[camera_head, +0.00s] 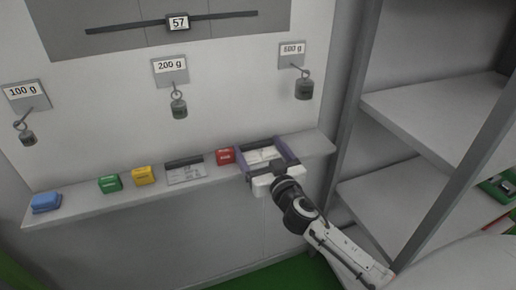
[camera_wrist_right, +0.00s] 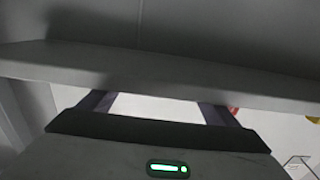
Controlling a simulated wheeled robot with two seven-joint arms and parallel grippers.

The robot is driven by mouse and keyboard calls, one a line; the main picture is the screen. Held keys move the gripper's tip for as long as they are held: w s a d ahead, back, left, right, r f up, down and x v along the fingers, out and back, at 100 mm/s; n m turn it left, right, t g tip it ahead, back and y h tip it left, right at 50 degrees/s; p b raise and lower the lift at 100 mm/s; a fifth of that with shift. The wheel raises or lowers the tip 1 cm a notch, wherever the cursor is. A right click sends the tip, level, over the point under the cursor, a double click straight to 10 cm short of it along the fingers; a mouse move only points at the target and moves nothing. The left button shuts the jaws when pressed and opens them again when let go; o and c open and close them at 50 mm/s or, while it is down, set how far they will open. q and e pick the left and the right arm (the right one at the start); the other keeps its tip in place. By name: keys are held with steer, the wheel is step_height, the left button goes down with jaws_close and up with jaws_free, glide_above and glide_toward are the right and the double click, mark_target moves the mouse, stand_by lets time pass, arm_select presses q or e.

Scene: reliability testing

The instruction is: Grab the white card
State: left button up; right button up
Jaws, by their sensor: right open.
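A white card-like piece (camera_head: 263,156) with a dark upper edge is at the right part of the wall ledge. My right gripper (camera_head: 260,147) is over it, with its two purple-grey fingers apart on either side. I cannot tell whether the fingers touch it. In the right wrist view, the right gripper (camera_wrist_right: 155,98) shows a pale area between its spread fingers; I cannot tell if that is the card or the wall. A second flat, pale grey printed card (camera_head: 185,174) lies left of the red block. My left gripper is not in view.
The ledge (camera_head: 70,207) also holds a blue block (camera_head: 46,203), a green block (camera_head: 110,184), a yellow block (camera_head: 144,176) and a red block (camera_head: 225,157). Weights (camera_head: 179,106) hang above on hooks. A shelf rack (camera_head: 440,115) stands at right.

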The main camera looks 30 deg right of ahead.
steer(key=c, duration=0.7)
